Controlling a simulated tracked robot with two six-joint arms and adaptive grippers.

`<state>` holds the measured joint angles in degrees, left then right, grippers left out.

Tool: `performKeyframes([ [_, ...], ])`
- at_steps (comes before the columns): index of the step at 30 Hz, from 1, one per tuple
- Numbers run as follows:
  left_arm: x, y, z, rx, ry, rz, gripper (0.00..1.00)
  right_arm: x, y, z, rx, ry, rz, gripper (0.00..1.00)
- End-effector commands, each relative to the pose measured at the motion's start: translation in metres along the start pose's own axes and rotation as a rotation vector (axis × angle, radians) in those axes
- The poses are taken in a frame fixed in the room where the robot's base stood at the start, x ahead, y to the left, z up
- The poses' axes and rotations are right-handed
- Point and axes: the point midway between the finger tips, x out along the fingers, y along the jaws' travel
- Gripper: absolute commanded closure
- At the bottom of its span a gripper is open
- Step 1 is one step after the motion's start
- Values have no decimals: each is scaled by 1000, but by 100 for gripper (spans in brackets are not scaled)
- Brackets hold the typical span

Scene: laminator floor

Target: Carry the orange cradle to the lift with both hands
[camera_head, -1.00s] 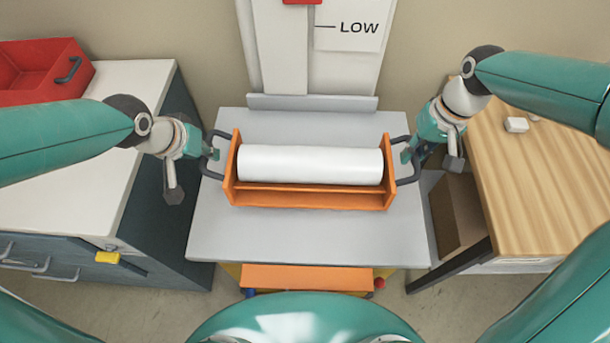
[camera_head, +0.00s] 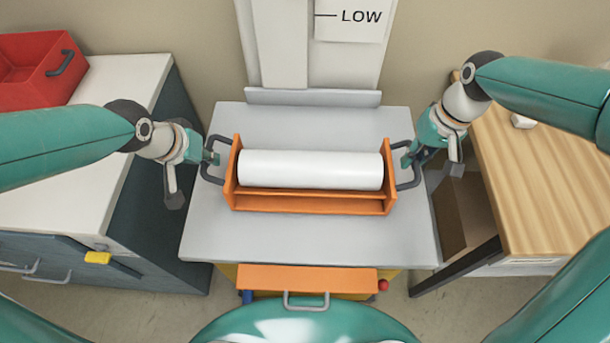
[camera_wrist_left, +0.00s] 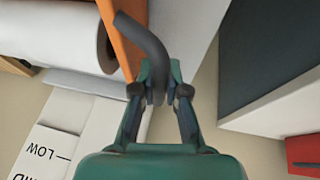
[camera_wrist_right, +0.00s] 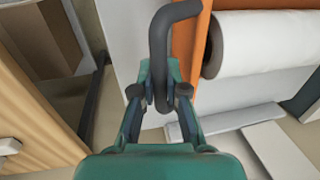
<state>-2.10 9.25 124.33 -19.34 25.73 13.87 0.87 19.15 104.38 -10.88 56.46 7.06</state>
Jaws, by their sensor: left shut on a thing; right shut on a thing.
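The orange cradle (camera_head: 310,205) holds a white roll (camera_head: 310,169) lengthwise and looks level. It is over the middle of the lift's grey platform (camera_head: 310,240) in the head view; I cannot tell whether it touches the platform. My left gripper (camera_head: 210,158) is shut on the cradle's left dark handle, which also shows between the fingers in the left wrist view (camera_wrist_left: 145,45). My right gripper (camera_head: 407,158) is shut on the right dark handle, seen also in the right wrist view (camera_wrist_right: 160,55). The underside of the cradle is hidden.
The lift's pale mast (camera_head: 285,45) with a LOW sign (camera_head: 355,17) stands behind. A white-topped cabinet (camera_head: 110,85) with a red bin (camera_head: 35,72) is at left. A wooden table (camera_head: 540,170) is at right. An orange panel (camera_head: 300,279) with a grey handle is below the platform's front.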

Motion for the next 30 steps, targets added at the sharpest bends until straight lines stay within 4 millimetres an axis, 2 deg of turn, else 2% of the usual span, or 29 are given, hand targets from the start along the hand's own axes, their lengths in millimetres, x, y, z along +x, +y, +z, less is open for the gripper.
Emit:
performKeyframes([
  [3,8,-4,2,-2,5,-3,100,8,4,-1,0,4,5,100],
  [4,5,-3,2,-2,1,-3,82,6,4,-1,0,2,5,83],
  [8,5,-3,2,-2,0,-3,62,5,3,0,0,1,3,62],
  [20,-1,-2,2,-2,3,-1,62,6,1,0,-1,0,1,62],
  [26,-28,-2,1,-2,7,0,62,6,1,0,-1,0,1,62],
  [30,-57,-2,0,-2,8,-1,62,6,1,0,-1,0,0,62],
])
